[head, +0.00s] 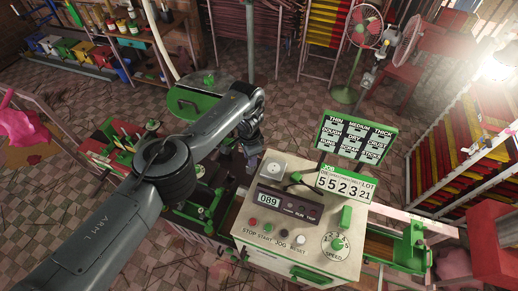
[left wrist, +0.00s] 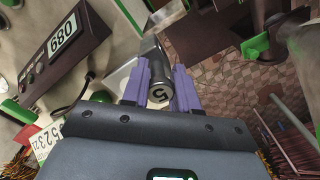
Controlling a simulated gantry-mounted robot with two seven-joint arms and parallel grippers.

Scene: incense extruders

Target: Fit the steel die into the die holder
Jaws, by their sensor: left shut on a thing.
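My left gripper (head: 252,152) is at the back left edge of the machine's control box in the head view. In the left wrist view the purple fingers of the left gripper (left wrist: 160,98) are shut on a short steel cylinder marked 5, the steel die (left wrist: 160,76). Its numbered end faces the wrist camera. The die is too small and covered to make out in the head view. I cannot clearly pick out the die holder; pale metal parts (left wrist: 120,78) show beside and beyond the fingers in the wrist view. My right gripper is not in view.
The control box (head: 262,232) has a display reading 089, buttons and a speed dial. A job sign (head: 345,184) and a THIN/MEDIUM/THICK board (head: 357,135) stand behind it. Green machine parts (head: 205,205) lie left of the box. A round green-edged table (head: 208,98) stands behind.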

